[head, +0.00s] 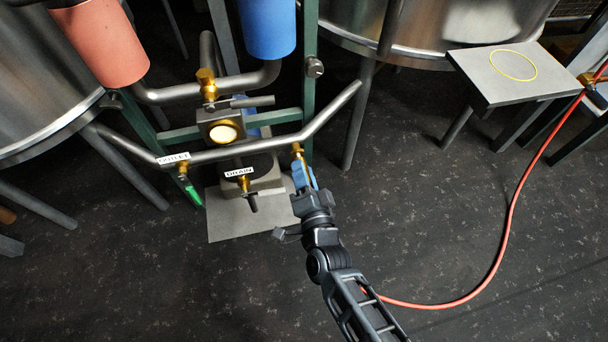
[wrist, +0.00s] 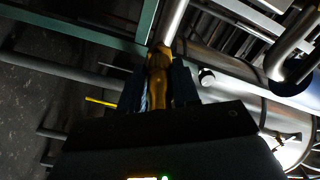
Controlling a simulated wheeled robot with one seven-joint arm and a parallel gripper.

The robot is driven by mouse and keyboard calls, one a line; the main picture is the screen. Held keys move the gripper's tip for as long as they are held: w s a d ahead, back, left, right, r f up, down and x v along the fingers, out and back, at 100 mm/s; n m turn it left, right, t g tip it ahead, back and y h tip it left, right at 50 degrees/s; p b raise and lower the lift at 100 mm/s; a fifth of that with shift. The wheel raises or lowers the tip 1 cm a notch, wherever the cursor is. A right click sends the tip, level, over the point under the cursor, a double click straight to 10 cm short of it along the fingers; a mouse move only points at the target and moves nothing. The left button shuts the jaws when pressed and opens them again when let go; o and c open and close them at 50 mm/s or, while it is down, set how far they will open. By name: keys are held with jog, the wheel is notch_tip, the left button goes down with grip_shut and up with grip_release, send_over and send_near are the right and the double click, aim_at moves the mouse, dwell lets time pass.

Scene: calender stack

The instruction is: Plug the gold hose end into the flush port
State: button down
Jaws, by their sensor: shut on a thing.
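My gripper (head: 304,177) is shut on the gold hose end (wrist: 156,88), which stands between the two dark fingers in the wrist view. In the head view a gold fitting (head: 298,150), apparently the flush port, hangs under the right part of the bent steel pipe. My gripper is directly below it. In the wrist view the gold parts run in one line up to the pipe. I cannot tell whether the hose end is seated or only touching. The red hose (head: 512,205) curves over the floor and passes out of sight behind my arm.
A green frame post (head: 310,100) stands close behind the gripper. A grey table (head: 510,85) with a yellow ring is at right. The floor at right is mostly clear, except for the hose.

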jog(key=shift+w+a, duration=0.15)
jog(key=shift+w, duration=0.5)
jog(key=c, duration=0.7)
grip_release()
jog(key=shift+c, duration=0.2)
jog(key=shift+o, duration=0.3)
jog(key=shift+o, duration=1.2)
jog(key=p+v, duration=0.1)
jog(key=v, duration=0.6)
